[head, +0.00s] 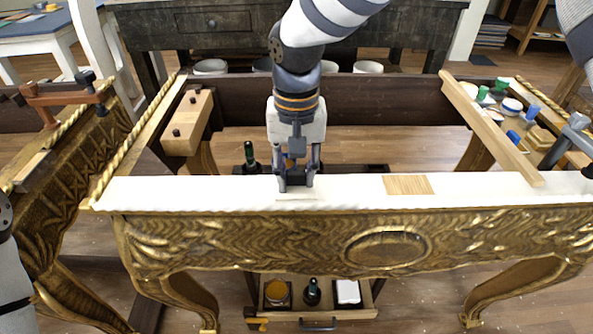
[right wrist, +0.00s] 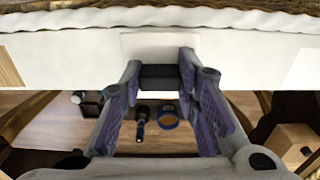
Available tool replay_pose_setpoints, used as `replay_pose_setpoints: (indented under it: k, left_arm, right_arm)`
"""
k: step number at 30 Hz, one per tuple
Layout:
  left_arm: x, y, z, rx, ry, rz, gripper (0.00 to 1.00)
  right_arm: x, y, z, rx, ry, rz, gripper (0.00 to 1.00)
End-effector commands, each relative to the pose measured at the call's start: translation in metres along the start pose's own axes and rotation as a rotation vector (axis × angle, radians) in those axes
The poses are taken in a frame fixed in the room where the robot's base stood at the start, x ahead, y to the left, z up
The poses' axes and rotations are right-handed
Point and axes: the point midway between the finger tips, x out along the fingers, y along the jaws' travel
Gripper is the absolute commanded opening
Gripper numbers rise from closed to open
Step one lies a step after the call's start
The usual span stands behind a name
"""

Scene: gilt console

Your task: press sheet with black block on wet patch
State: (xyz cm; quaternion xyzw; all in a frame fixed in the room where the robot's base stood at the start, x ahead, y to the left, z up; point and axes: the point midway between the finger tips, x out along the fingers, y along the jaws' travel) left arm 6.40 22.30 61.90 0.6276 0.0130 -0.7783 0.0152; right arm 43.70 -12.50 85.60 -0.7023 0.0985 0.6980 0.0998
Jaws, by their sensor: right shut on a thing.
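My right gripper (head: 296,184) reaches down to the white top (head: 230,190) of the gilt console. It is shut on a black block (right wrist: 160,77), which sits between the two fingertips in the right wrist view. A pale, thin sheet (right wrist: 160,45) lies on the white top right at the block; its edge also shows under the fingertips in the head view (head: 297,197). The block looks to be at the sheet, but I cannot tell whether it touches it. No wet patch can be made out. My left gripper is not in view.
A bare wood-coloured rectangle (head: 408,185) shows on the white top, right of the gripper. A wooden bar (head: 490,125) lies across the right end. A wooden block with dark pegs (head: 188,122) is behind left. An open drawer (head: 318,312) with bottles is below.

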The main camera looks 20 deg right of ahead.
Motion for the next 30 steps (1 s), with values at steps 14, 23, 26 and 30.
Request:
replay_pose_setpoints:
  k: [14,23,26,30]
  left_arm:
    - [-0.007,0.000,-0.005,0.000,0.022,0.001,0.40]
    - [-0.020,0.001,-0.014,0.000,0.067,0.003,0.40]
    - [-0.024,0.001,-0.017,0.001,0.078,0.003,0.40]
    - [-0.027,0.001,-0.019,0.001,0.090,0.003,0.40]
  right_arm:
    - [-0.013,0.000,0.000,0.000,0.001,0.001,0.07]
    - [-0.047,0.000,0.000,0.000,0.005,-0.001,0.07]
    - [-0.057,0.000,0.000,0.000,0.005,0.000,0.07]
    - [-0.068,0.000,0.000,0.000,0.003,0.000,0.07]
